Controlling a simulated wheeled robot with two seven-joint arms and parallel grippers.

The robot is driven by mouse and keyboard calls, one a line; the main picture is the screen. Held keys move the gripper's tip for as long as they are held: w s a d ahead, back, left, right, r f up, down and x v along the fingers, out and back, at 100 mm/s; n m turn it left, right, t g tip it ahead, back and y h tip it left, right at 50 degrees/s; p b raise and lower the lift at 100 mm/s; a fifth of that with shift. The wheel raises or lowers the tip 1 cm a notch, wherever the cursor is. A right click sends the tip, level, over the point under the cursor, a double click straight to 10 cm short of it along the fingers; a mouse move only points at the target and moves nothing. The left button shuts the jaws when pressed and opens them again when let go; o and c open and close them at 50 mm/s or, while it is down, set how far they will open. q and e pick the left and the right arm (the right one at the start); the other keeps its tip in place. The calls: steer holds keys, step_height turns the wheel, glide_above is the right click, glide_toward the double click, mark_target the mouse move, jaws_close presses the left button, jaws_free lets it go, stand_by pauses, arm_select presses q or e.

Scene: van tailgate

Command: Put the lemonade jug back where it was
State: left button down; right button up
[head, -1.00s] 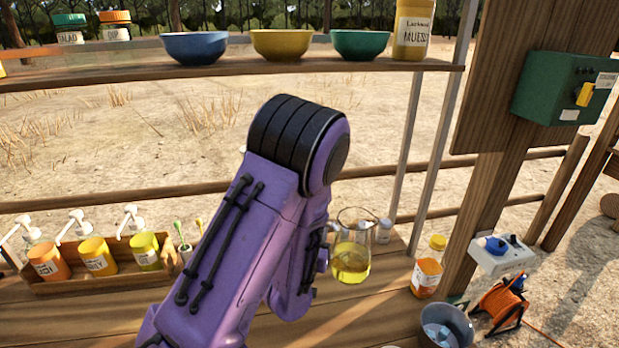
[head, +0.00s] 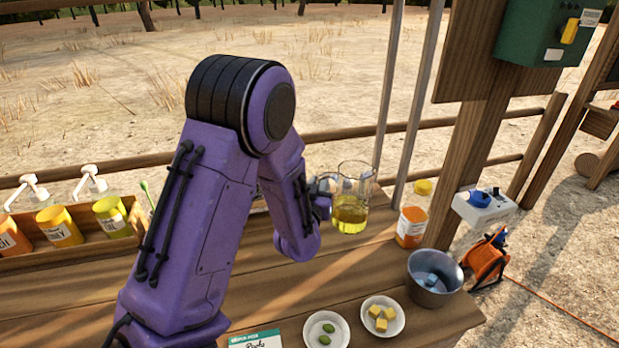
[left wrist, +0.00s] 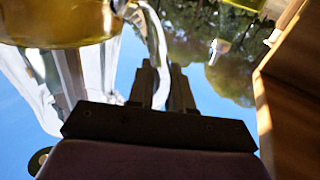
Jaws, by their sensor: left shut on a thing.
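The lemonade jug (head: 351,212) is clear glass with yellow liquid in its lower part. It is upright over the right part of the wooden counter (head: 300,285); I cannot tell whether its base touches the wood. My left gripper (head: 325,190) is at the jug's left side, shut on its handle, and partly hidden by my forearm. In the left wrist view the fingers (left wrist: 160,85) close around the clear handle, and the jug's yellow bottom (left wrist: 60,22) shows at upper left. My right gripper is out of view.
An orange-labelled bottle with a yellow lid (head: 412,225) stands close right of the jug. A metal pot (head: 435,283) and two small bowls, one with yellow cubes (head: 398,304), are nearer. A condiment box (head: 75,255) is at left. Posts rise behind the jug.

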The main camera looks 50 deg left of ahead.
arm_select(q)
steer(key=f, duration=0.1)
steer(key=w+f, duration=0.1)
steer(key=f, duration=0.1)
steer(key=w+f, duration=0.1)
steer(key=f, duration=0.1)
steer(key=shift+w+a+f+p, duration=0.1)
steer(key=shift+w+f+p, duration=0.05)
steer(key=shift+p, duration=0.25)
steer(key=shift+f, duration=0.1)
steer(key=c, duration=1.1)
jaws_free()
steer(key=shift+o, duration=0.4)
